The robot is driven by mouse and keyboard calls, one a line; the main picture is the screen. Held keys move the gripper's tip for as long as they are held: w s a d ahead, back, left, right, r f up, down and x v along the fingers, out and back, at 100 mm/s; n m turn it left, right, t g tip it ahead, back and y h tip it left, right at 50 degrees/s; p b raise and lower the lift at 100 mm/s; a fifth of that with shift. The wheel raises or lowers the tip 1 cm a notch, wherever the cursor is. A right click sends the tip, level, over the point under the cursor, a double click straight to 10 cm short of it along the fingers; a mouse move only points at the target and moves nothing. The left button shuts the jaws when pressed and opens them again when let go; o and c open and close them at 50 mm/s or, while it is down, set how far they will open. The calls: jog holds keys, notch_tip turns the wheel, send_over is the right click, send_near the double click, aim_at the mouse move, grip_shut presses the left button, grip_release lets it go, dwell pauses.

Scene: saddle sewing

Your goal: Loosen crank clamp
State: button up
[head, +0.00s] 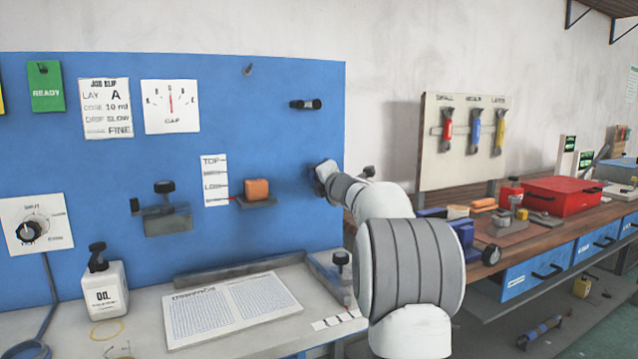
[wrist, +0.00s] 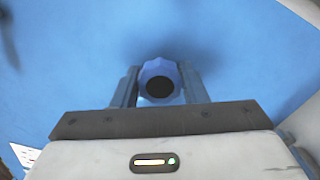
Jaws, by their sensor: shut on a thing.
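In the wrist view, a round faceted blue knob (wrist: 159,68) with a dark round centre sits between the two fingers of my gripper (wrist: 160,82). The fingers are shut on its left and right sides. I take this knob to be the crank clamp's, but its label and crank are not visible. The blue board shows behind it. In the head view, my arm reaches to the right edge of the blue board (head: 130,130), and my wrist and arm hide the fingers and the held knob.
A ledge with an orange block (head: 257,189) and a bracket with a black knob (head: 164,187) project from the board to the left. An oil bottle (head: 104,287) and a printed sheet (head: 233,305) are on the bench below. A red toolbox (head: 563,196) stands on the right bench.

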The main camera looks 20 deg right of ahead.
jog(key=shift+f+n, duration=0.1)
jog(key=shift+n, duration=0.4)
jog(key=o, duration=1)
jog(key=s, duration=0.7)
jog(key=shift+s+d+b, duration=0.1)
jog(key=shift+s+b, duration=0.25)
jog(key=shift+b, duration=0.05)
